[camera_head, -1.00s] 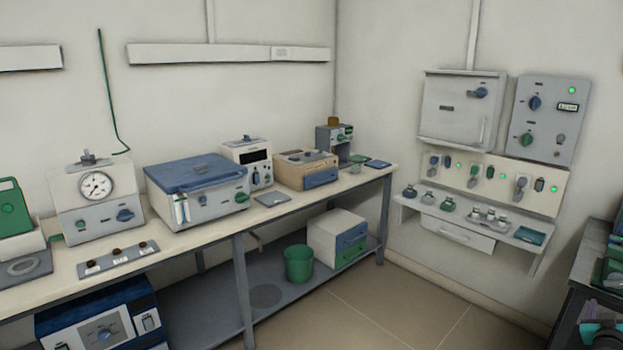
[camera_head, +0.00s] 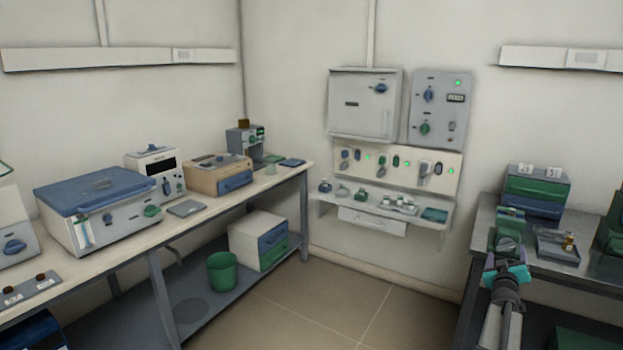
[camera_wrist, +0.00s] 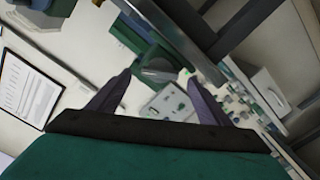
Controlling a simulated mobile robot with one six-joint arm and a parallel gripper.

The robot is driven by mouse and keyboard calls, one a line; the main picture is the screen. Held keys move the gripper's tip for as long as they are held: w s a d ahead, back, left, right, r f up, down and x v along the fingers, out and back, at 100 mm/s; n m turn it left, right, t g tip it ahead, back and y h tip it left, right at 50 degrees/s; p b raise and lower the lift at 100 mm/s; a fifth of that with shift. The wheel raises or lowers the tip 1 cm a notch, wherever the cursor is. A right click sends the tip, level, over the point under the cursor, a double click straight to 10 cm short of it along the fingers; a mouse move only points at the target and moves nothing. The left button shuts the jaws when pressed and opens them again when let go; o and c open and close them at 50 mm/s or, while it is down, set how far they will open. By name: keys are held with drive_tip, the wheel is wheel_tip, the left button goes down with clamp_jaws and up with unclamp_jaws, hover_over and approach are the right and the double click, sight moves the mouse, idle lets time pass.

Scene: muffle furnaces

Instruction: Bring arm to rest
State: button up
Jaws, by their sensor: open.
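My gripper (camera_wrist: 158,100) shows in the wrist view with its two dark fingers spread apart and nothing between them. In the head view my arm reaches up from the lower right, and my gripper (camera_head: 505,262) is near the left end of the right-hand bench (camera_head: 560,256), in front of a green item there. The head view does not show whether it touches anything. The wrist view looks tilted across the room, with a green-and-grey object and wall-shelf items beyond the fingers.
A long bench (camera_head: 215,216) with lab devices runs along the left wall. A green bin (camera_head: 222,271) stands on its lower shelf. Wall cabinets (camera_head: 365,104) and a small shelf (camera_head: 445,222) hang at the back. The floor (camera_head: 330,305) between the benches is clear.

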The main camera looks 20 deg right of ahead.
sight(506, 249)
drive_tip(key=shift+x, duration=1.75)
drive_tip(key=shift+a+f, duration=0.1)
drive_tip(key=shift+a, duration=0.05)
